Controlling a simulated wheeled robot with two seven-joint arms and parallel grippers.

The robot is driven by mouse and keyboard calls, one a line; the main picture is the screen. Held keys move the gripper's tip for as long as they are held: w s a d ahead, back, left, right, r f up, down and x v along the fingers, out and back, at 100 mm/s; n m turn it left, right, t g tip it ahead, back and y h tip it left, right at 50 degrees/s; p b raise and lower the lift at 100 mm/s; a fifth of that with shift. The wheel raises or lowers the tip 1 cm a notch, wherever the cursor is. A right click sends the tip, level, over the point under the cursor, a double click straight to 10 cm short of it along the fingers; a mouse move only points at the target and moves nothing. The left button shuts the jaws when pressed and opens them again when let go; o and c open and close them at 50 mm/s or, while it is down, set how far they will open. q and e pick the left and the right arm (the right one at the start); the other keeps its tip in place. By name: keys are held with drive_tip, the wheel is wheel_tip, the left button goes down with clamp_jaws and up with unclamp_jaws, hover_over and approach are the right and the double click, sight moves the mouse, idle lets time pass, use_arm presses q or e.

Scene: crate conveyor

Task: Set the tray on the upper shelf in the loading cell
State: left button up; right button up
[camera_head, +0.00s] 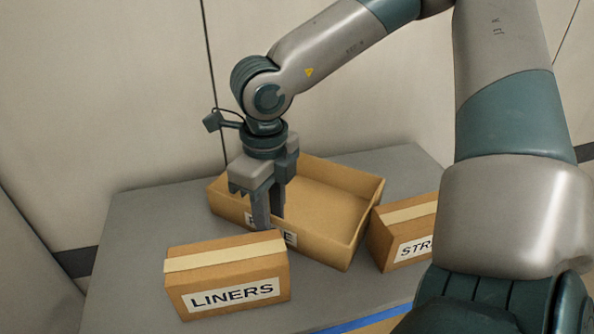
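The tray (335,180) is an open, shallow cardboard box on a grey table top, with a partly hidden white label on its near wall. My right gripper (268,222) points down at that near wall. One finger is in front of the label and the other is close behind it, towards the tray's inside. I cannot tell whether the fingers press on the wall. The tray looks empty where I can see into it. My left gripper is not in view. I cannot make out an upper shelf.
A closed carton marked LINERS (230,275) stands in front of the tray at left. Another carton, its label starting STR (405,235), stands close to the tray's right side, partly hidden by my arm. The grey table (150,225) is bare at left. Pale wall panels (100,100) rise behind.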

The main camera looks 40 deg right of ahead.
clamp_jaws()
drive_tip(key=shift+r, duration=0.15)
